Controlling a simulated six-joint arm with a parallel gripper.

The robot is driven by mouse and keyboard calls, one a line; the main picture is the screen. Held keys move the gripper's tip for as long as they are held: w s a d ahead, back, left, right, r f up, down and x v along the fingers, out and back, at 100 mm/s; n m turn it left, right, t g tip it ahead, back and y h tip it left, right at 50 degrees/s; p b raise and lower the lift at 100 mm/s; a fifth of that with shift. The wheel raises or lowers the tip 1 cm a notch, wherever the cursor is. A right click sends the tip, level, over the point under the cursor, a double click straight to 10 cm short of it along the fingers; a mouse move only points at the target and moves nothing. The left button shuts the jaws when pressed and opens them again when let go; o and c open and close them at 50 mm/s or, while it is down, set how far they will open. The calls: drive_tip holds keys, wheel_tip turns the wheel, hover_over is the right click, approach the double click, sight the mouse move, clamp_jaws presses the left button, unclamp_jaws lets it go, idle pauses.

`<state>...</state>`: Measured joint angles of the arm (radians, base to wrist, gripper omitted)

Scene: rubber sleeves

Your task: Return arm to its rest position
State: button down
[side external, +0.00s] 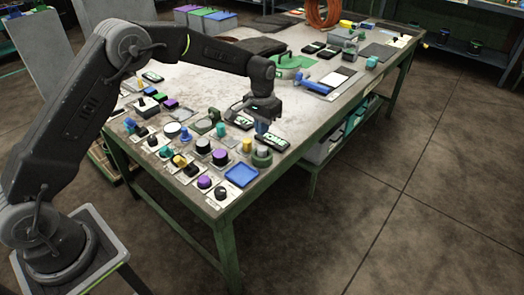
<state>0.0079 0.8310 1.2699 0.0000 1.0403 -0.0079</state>
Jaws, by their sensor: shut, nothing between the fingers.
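My gripper (263,125) is at the end of my dark arm, which reaches from the lower left over the workbench (190,82). It points down, just above the front part of the bench, near a green-grey ring-shaped piece (262,156) and a dark device with pale buttons (272,142). Its fingers look bluish and close together, with no object visible between them. They are small in this view, and I cannot tell whether they touch anything below.
Several small coloured pieces on labelled cards crowd the bench's front end, with a blue tray (241,174) at the near corner. A blue roller-like tool (313,87) lies farther right. Bare bench top shows behind my gripper. Concrete floor (400,190) is open at right.

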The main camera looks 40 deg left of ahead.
drive_tip(key=shift+r, duration=0.6)
drive_tip(key=s+r+t, duration=0.3)
drive_tip(key=s+r, duration=1)
drive_tip(key=r, duration=0.3)
drive_tip(key=s+r+t, duration=0.1)
drive_tip(key=s+t, duration=0.1)
drive_tip(key=s, duration=1.9)
drive_tip(key=shift+a+r+t, duration=0.2)
drive_tip(key=shift+r+t, duration=0.05)
drive_tip(key=shift+t, duration=0.05)
